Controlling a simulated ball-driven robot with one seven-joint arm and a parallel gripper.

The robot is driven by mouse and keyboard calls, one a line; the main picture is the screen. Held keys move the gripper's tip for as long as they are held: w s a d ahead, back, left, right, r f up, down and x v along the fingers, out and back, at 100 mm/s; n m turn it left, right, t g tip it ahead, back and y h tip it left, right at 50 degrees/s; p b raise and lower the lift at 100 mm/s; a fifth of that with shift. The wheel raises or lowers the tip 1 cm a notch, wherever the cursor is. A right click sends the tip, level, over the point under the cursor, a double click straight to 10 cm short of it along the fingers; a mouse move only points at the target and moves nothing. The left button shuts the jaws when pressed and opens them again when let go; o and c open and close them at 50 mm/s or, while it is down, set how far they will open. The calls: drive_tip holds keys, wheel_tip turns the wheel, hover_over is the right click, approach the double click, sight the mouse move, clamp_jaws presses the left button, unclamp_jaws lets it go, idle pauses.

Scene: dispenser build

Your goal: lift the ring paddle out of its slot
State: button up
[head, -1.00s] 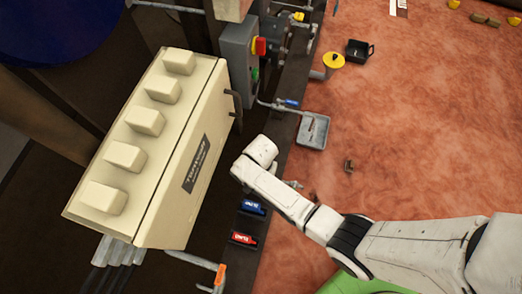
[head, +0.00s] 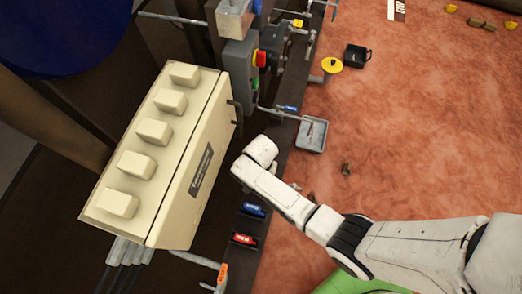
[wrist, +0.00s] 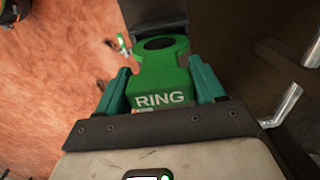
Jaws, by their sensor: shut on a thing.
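The ring paddle (wrist: 157,78) is a flat green piece with a round hole at its far end and the white word RING near my gripper. My gripper (wrist: 160,66) has a teal finger on each side of it and is shut on it in the wrist view. In the head view my wrist hides the paddle and most of the gripper. The slot is not clearly visible, so I cannot tell whether the paddle is still seated in it.
A cream box (head: 187,157) with several blocks on top stands left of my arm. Blue (head: 253,210) and red (head: 244,239) pieces sit on the dark rail just below my wrist. A grey tray (head: 322,137) lies above right. Reddish floor on the right is mostly open.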

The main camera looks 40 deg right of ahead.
drive_tip(key=shift+r+p, duration=2.55)
drive_tip(key=shift+r, duration=0.25)
drive_tip(key=shift+r+p, duration=2.45)
drive_tip(key=shift+p, duration=0.05)
